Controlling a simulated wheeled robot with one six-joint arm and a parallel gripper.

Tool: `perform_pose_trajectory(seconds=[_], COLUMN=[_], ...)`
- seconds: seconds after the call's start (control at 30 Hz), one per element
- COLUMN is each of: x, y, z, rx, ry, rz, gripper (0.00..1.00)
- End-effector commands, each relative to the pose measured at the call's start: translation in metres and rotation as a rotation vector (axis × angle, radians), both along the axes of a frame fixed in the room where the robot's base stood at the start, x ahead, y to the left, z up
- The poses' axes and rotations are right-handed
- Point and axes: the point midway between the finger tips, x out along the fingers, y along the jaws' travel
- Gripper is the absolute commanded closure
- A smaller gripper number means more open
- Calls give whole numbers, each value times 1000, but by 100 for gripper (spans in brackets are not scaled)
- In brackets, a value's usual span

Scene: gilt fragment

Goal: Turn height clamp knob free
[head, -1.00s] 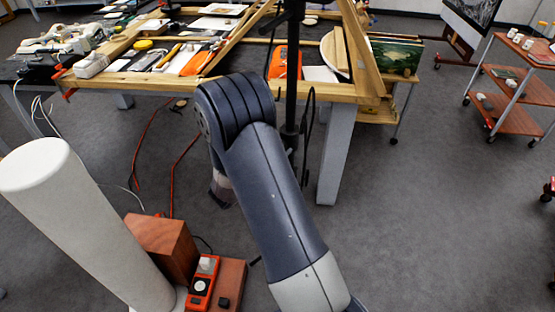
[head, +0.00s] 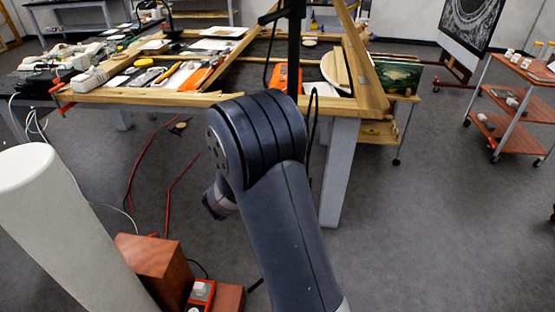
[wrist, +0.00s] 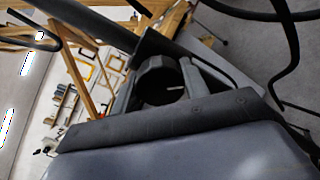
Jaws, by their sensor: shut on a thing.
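In the wrist view a dark round ribbed knob (wrist: 153,78) sits between the fingers of my gripper (wrist: 160,88). The fingers are shut on it from both sides. The knob is beside a black post (wrist: 92,20) that runs diagonally across the picture. In the head view the black stand post (head: 292,60) rises behind my arm, in front of the wooden table. There my gripper and the knob are hidden behind my arm. Whether the knob's thread is loose cannot be seen.
A wooden worktable (head: 190,99) with tools and papers stands behind the post. Black cables (wrist: 290,60) hang close to my gripper. A red-shelved trolley (head: 510,95) is at right. A wooden block (head: 155,265) stands at lower left.

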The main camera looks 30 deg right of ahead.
Motion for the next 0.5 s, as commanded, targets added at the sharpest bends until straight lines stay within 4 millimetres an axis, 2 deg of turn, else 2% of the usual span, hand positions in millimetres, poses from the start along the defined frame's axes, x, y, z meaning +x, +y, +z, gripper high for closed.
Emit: perform_pose_trajectory(seconds=[0.17, 0.2, 0.43, 0.5], x=[-1, -1, 0, 0], y=[0, 0, 0, 0], z=[-1, -1, 0, 0], rx=[2, 1, 0, 0], ry=[2, 2, 2, 1], rz=[-2, -2, -1, -1], gripper=[80, 55, 37, 35])
